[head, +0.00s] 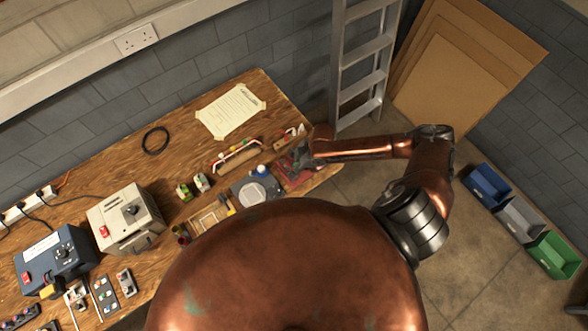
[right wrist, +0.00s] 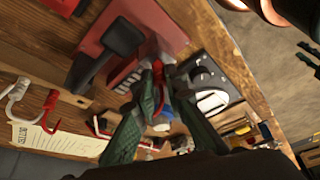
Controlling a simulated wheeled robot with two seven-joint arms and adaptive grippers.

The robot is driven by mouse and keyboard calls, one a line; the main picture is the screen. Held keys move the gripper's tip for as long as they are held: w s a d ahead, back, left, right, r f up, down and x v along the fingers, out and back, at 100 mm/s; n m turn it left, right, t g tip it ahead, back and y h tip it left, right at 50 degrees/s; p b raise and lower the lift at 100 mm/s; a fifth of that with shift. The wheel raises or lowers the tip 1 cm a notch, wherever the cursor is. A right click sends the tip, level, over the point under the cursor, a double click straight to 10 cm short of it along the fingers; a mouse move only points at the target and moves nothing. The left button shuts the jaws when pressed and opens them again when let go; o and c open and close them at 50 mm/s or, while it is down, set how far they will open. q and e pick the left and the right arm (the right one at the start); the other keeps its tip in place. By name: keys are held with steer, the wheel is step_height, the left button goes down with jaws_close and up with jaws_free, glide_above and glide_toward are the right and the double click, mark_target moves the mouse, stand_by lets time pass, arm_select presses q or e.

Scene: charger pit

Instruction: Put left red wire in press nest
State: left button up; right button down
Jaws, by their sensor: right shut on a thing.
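My right gripper (head: 301,155) is over the right end of the wooden bench. In the right wrist view its green fingers (right wrist: 157,80) are closed around a thin red piece, which looks like a red wire (right wrist: 158,88). Most of this wire is hidden by the fingers. The fingertips are close to a red press (right wrist: 115,32) with a black lever and a row of pale metal blocks; whether the wire touches its nest is unclear. In the head view the press (head: 293,176) is partly hidden by my gripper. My left gripper is not in view.
A wooden rack with red and white wires (head: 237,154) stands left of the gripper. A grey device with a round pale plate (head: 252,194) is close by. A taped paper (head: 231,110) lies behind. Coloured bins (head: 519,219) and a ladder (head: 364,66) stand off the bench.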

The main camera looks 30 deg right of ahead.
steer(key=shift+f, duration=0.3)
steer(key=c, duration=1.9)
jaws_free()
steer(key=shift+r, duration=0.15)
steer(key=shift+r+p, duration=3.4)
